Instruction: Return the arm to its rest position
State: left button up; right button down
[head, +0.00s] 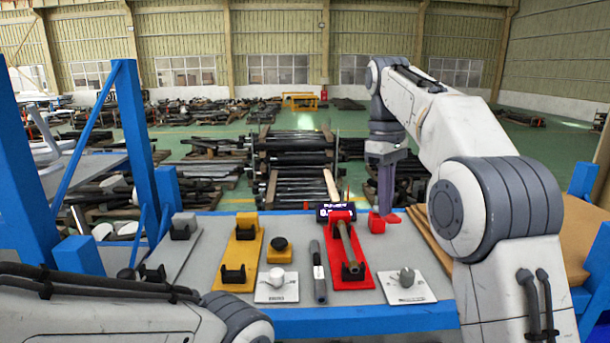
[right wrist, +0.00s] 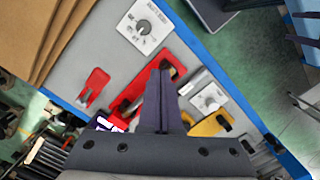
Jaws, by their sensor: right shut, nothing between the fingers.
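My right gripper (head: 386,207) hangs fingers down above the far right part of the grey table, shut and empty. In the right wrist view its closed fingers (right wrist: 164,75) point over the table. A small red fork-like piece (head: 376,223) stands beside the fingertips; it also shows in the right wrist view (right wrist: 94,84), apart from the fingers.
The grey table (head: 300,232) holds a yellow stand (head: 240,252), a grey stand (head: 178,243), a yellow block (head: 279,256), a dark rod (head: 318,270) and two white plates with knobs (head: 262,293) (head: 418,292). A small display (head: 326,211) stands behind. Blue posts (head: 135,140) rise at left.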

jog(key=s+a+f, duration=0.8)
jog(key=s+a, duration=0.4)
jog(key=s, duration=0.1)
jog(key=s+d+f+y, duration=0.1)
jog(key=s+f, duration=0.5)
jog(key=s, duration=0.3)
jog(key=s+f+y, duration=0.1)
jog(key=s+f, duration=0.6)
jog(key=s, duration=0.2)
notch_tip(320, 180, down, 19)
jog(key=b, duration=1.9)
jog(key=shift+m+t+b, duration=0.3)
jog(key=shift+m+t, duration=0.1)
jog(key=shift+d, duration=0.1)
